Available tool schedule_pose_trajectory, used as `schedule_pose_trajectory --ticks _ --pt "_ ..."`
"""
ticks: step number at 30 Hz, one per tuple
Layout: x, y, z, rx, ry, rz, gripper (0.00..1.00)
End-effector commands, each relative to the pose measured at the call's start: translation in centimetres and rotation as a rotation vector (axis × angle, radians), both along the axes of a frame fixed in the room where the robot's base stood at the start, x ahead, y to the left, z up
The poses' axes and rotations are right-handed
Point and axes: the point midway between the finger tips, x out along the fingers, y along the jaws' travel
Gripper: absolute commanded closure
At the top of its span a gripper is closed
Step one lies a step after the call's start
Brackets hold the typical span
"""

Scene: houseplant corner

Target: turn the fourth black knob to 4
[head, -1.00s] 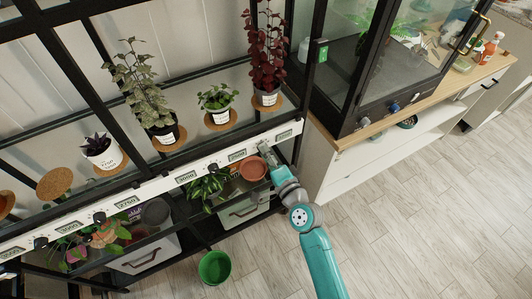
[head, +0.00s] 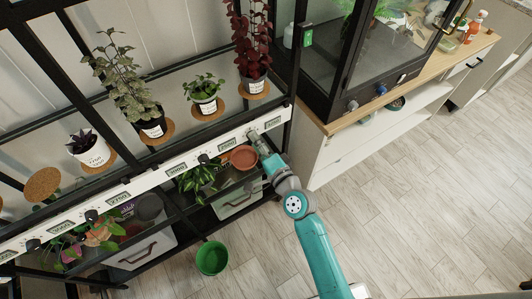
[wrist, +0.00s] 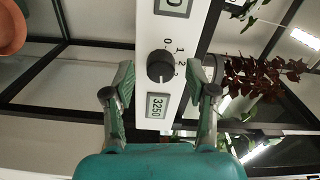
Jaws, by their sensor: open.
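A white rail (head: 140,187) with black knobs and small number displays runs along the front of the plant shelf. In the wrist view a round black knob (wrist: 160,66) sits on it, between a display reading 3250 (wrist: 157,106) and another display. The marks 0, 1 and 2 show beside the knob; where it points is not clear. My gripper (wrist: 161,78) is open, one finger on each side of the knob, with gaps visible. In the head view my gripper (head: 256,138) is at the rail's right end and hides this knob. Other knobs (head: 203,158) show farther left.
Potted plants (head: 204,93) stand on cork mats above the rail. A terracotta saucer (head: 243,157) and a leafy plant (head: 196,178) are on the shelf below. A green bucket (head: 212,258) stands on the floor. A wooden-topped cabinet (head: 345,120) is to the right.

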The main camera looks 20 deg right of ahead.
Motion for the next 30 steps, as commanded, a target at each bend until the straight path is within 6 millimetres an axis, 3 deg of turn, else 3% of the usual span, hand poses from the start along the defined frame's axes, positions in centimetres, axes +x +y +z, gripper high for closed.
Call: schedule_pose_trajectory --ticks 18,30 --pt "-9.4 -2.8 -0.1 0.000 0.003 -0.002 0.43" --pt "-11.0 -3.2 0.0 -0.001 0.000 0.000 0.43"
